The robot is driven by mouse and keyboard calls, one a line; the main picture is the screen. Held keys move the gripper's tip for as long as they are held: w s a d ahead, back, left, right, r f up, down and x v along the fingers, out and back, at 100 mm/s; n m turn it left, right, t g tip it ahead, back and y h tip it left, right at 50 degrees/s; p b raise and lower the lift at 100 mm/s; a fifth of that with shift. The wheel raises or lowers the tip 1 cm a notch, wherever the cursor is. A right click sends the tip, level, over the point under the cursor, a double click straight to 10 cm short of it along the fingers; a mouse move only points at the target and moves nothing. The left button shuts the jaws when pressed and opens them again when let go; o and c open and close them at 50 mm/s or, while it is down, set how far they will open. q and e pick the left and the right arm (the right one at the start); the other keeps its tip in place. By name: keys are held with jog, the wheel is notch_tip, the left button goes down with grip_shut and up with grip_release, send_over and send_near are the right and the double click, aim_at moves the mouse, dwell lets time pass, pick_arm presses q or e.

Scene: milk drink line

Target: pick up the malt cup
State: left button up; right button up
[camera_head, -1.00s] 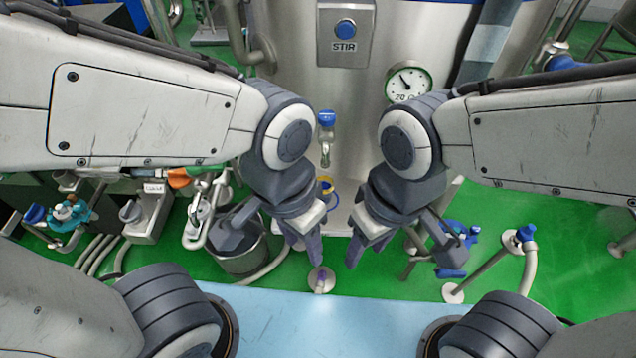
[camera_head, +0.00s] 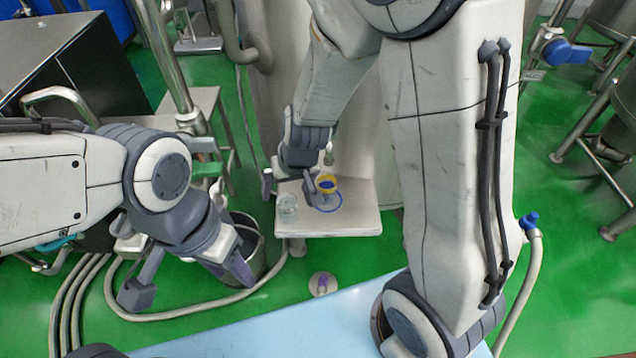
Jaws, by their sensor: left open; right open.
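A small clear cup (camera_head: 287,208) stands upright at the left of a white shelf (camera_head: 345,222). No label shows which one is the malt cup. My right gripper (camera_head: 289,187) is open, with its fingers pointing down over the shelf. My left gripper (camera_head: 187,283) is open and empty at the lower left.
A steel tank (camera_head: 370,150) stands behind the shelf, with a tap (camera_head: 329,153) near the yellow-rimmed cup. A metal bucket (camera_head: 247,245) and hoses (camera_head: 85,295) are beside my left gripper. A light blue surface (camera_head: 270,330) lies in front.

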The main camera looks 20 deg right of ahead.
aim_at(327, 190)
jog(key=w+d+f+m+h, duration=0.1)
jog(key=d+f, duration=0.2)
jog(key=w+d+f+m+h+b, duration=0.1)
jog(key=w+d+f, duration=0.1)
jog(key=d+f, duration=0.1)
jog(key=w+d+f+m+t, duration=0.1)
jog(key=w+d+f, duration=0.1)
jog(key=d, duration=0.3)
jog(key=shift+w+f+h, duration=0.1)
jog(key=shift+f+h, duration=0.3)
jog(key=shift+f, duration=0.35)
jog(key=f, duration=0.1)
jog(key=w+f+b, duration=0.1)
jog(key=f+b, duration=0.1)
jog(key=shift+w+d+f+m, duration=0.25)
jog(key=shift+d+f+m, duration=0.05)
jog(key=shift+d, duration=0.1)
jog(key=shift+x, duration=0.9)
jog(key=x, duration=0.4)
jog(key=shift+w+f+b, duration=0.1)
jog(key=shift+b, duration=0.2)
jog(key=shift+c, duration=0.3)
grip_shut()
